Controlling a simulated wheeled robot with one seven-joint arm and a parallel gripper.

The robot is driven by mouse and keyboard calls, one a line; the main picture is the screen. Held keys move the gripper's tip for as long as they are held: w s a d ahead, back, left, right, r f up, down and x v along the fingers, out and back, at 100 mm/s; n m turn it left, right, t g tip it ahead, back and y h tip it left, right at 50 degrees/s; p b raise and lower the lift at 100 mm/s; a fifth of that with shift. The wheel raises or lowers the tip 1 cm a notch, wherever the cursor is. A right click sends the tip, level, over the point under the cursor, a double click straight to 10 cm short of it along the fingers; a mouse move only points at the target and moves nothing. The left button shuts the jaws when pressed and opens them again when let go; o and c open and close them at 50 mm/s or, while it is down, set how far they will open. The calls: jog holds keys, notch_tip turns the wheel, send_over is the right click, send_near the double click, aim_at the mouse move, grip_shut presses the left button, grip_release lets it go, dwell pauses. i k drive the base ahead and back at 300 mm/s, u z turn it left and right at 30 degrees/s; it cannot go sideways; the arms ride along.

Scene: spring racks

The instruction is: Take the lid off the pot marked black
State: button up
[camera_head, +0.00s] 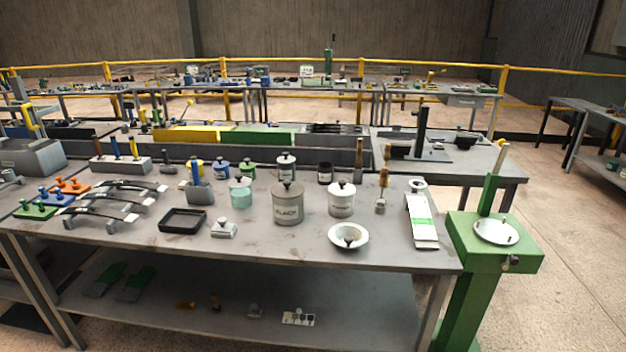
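The pot marked black (288,207) is a grey cylindrical pot standing upright near the middle of the grey table. Dark lettering on its front appears to read "BLACK". Its lid (288,187) sits on top and carries a small dark knob. A white lidded pot (341,202) stands just to its right, and a pale green lidded pot (241,194) stands to its left. My gripper is not in view.
A white dish (348,237) lies in front right of the pot, and a black tray (183,221) lies to the left. Brushes (382,190) stand to the right. A green pedestal (495,245) adjoins the table's right end. The table front below the pot is clear.

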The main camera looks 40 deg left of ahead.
aim_at(287, 189)
jog(key=u, duration=0.9)
jog(key=i, duration=0.9)
jog(key=u, duration=1.65)
jog(key=i, duration=0.9)
jog(key=u, duration=0.6)
jog(key=i, duration=1)
jog(key=u, duration=0.15)
